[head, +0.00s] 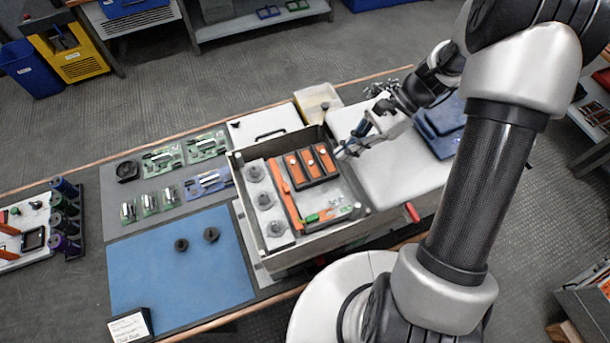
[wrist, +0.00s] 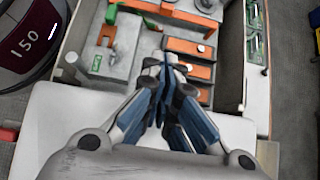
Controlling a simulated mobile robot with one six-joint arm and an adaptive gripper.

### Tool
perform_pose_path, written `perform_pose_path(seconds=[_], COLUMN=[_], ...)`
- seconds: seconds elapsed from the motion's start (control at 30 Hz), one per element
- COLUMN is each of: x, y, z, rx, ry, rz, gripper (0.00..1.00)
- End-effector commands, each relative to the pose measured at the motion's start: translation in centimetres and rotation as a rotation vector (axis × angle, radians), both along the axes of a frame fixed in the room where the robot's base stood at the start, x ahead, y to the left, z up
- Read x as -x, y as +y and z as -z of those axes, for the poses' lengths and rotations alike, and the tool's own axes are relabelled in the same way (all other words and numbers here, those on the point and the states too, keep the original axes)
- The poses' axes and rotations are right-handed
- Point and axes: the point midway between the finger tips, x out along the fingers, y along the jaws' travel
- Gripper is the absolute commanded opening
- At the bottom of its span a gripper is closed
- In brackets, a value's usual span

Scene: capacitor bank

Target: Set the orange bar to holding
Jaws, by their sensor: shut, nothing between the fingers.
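A long, thin orange bar (head: 282,180) lies inside an open grey box (head: 240,187), along the left of the dark modules; a long orange strip (wrist: 170,12) also shows at the top of the wrist view. I cannot tell its setting. Several dark modules with orange tops and white round knobs (head: 311,163) sit to its right. My gripper (head: 344,153) is shut and empty at the box's upper right edge, apart from the bar. In the wrist view my gripper (wrist: 168,62) points toward the modules and hides part of the box interior.
Grey round terminals (head: 264,201) stand left of the bar. A green piece (head: 311,218) lies near the box's front. A red handle (head: 411,212) sticks out at the right. A blue mat (head: 180,285) with two dark knobs lies left. A white surface (head: 400,180) is clear.

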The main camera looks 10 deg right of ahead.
Motion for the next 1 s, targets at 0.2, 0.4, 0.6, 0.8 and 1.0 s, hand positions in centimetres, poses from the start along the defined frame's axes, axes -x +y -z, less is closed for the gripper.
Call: perform_pose_path(seconds=[0.2,0.4,0.6,0.8,1.0], x=[0.1,0.7,1.6,2.4,3.0], y=[0.3,2.1,5.1,8.0,10.1], z=[0.3,2.3,5.4,7.2,7.1], rx=[0.000,0.000,-0.001,0.000,0.001], ry=[0.001,0.002,0.003,-0.001,-0.001], rz=[-0.002,-0.005,-0.006,-0.006,-0.004], gripper=[0.00,0.00,0.00,0.00,0.00])
